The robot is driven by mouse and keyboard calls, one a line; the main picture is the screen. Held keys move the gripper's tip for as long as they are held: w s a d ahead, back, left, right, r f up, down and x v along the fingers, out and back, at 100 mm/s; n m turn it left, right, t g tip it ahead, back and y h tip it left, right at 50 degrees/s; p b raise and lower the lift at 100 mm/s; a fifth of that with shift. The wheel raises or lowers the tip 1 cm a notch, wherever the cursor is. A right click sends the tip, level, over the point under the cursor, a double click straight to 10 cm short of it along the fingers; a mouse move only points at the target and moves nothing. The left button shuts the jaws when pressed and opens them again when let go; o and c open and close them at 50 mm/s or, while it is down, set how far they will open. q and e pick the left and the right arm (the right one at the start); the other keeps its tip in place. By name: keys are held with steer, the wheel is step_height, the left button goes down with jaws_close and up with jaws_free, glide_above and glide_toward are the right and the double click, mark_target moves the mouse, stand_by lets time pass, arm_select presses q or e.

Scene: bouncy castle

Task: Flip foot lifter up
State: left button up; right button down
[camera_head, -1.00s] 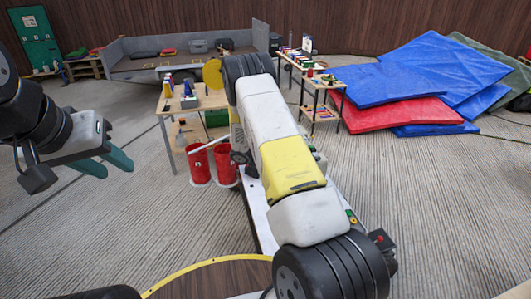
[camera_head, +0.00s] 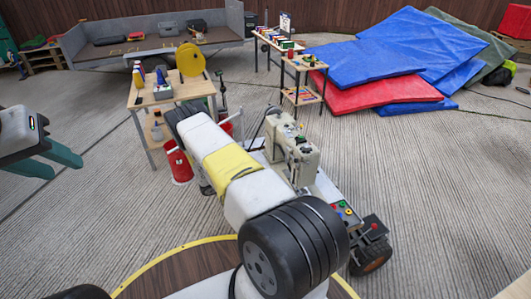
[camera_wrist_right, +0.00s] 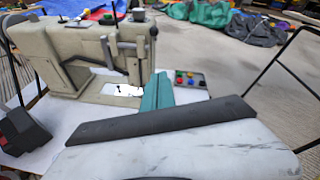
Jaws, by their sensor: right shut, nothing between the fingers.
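The beige sewing machine (camera_head: 292,155) stands on its white table, to the right of my right forearm in the head view. In the right wrist view the machine (camera_wrist_right: 85,55) is at the upper left, upright. A dark bent lever (camera_wrist_right: 82,62) shows on it; I cannot tell whether this is the foot lifter, or its position. My right gripper (camera_wrist_right: 156,80) shows teal fingers together, empty, in front of the machine's right end; I see no clear contact. In the head view it is hidden by my arm. My left gripper (camera_head: 66,168) is open and empty at the left.
A small panel with coloured buttons (camera_head: 345,210) sits on the table's right side. A wooden table (camera_head: 165,95) with spools and red buckets (camera_head: 178,162) stand left of the machine. Blue and red mats (camera_head: 385,60) lie behind at right. The striped floor at right is clear.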

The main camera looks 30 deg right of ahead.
steer(key=d, duration=1.1)
steer(key=shift+w+d+r, duration=0.3)
steer(key=shift+w, duration=0.05)
